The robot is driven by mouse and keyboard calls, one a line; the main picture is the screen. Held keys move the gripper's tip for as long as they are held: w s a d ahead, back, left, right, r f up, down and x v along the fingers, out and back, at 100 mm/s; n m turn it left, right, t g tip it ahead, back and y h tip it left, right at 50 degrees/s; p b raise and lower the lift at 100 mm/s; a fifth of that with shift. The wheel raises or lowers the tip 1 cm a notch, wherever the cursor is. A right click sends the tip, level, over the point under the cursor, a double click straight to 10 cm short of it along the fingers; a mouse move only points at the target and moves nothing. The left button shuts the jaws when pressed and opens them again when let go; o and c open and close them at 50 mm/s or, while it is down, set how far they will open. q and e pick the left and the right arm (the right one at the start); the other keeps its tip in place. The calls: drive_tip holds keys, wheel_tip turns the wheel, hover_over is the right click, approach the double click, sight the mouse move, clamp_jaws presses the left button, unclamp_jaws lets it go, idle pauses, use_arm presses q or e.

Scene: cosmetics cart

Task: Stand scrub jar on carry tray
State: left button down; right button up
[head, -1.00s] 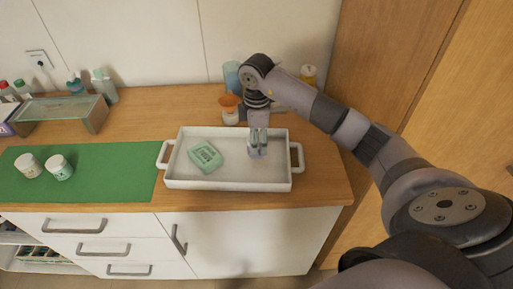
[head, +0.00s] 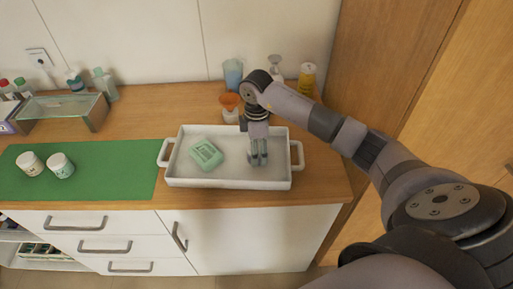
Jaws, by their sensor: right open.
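Two small white jars stand upright on the green mat at the left, a left jar (head: 30,164) and a right jar (head: 60,166). Their labels are too small to tell which is the scrub jar. The white carry tray (head: 225,184) with two side handles stands on the wooden counter to the right of the mat. A green soap-like block (head: 206,154) lies inside it, left of my right gripper. My right gripper (head: 259,162) points down over the right half of the tray, open, with nothing seen between its fingers. My left gripper is not in view.
Behind the tray stand an orange-and-white cup (head: 229,103), a blue tumbler (head: 233,74) and a yellow container (head: 307,79). A glass-topped stand (head: 60,106) and several bottles are at the back left. The front of the green mat (head: 110,187) is clear.

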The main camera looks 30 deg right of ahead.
drive_tip(key=shift+r, duration=0.45)
wheel_tip(320, 180, up, 12)
drive_tip(key=b, duration=0.2)
drive_tip(key=shift+f, duration=0.25)
idle(0.3)
